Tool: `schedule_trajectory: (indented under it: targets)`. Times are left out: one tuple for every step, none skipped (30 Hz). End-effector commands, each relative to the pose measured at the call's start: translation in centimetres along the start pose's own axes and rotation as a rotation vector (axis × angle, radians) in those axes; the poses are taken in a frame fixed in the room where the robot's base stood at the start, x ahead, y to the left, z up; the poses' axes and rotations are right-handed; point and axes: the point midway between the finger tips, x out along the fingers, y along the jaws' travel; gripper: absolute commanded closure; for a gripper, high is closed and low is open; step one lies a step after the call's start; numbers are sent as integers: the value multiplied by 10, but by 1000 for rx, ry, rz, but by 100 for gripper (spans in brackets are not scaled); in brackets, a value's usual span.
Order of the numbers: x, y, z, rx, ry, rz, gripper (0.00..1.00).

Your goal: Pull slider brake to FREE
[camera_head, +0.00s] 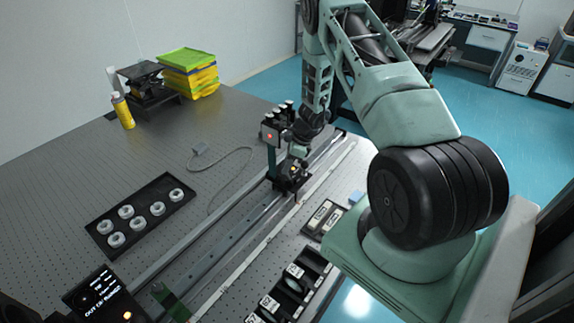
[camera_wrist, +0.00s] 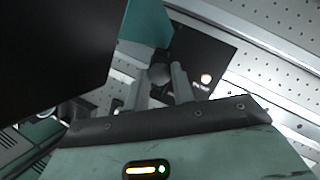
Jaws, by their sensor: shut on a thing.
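The slider carriage (camera_head: 291,177) is a dark block on the long rail, with a green upright post. My gripper (camera_head: 297,152) reaches down to the carriage from above. In the wrist view my gripper (camera_wrist: 163,82) has its two grey fingers close on either side of a rounded grey knob, the slider brake (camera_wrist: 160,73). It is shut on this knob. Any FREE marking is too small to read, and the knob is hidden behind the gripper in the head view.
The rail (camera_head: 222,250) runs diagonally across the perforated table (camera_head: 70,180). A black tray (camera_head: 140,215) of white rings lies left of it. Black bins (camera_head: 292,285) stand right of it. A box with a red light (camera_head: 270,136) tops the post beside my gripper.

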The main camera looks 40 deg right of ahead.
Motion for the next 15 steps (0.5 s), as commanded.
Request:
schedule_trajectory:
  targets:
    - [1,-1,-2,-1,-8,-6,98]
    - [2,0,-3,-2,-13,-9,98]
    - [2,0,-4,-4,-21,-14,98]
    - [2,0,-4,-7,-29,-19,98]
    - [2,0,-5,-8,-36,-24,98]
    - [2,1,-6,-13,-47,-32,98]
    - [3,1,-7,-16,-57,-37,98]
    - [2,1,-8,-19,-68,-44,98]
    - [3,2,-10,-24,-83,-53,98]
    - [2,3,-10,-30,-95,-61,98]
    - [3,3,-12,-33,-108,-69,98]
    - [2,4,-13,-39,-125,-80,98]
    - [2,5,-14,-45,-138,-87,98]
    - [2,5,-15,-50,-151,-97,98]
    - [2,6,-16,-58,-169,-107,98]
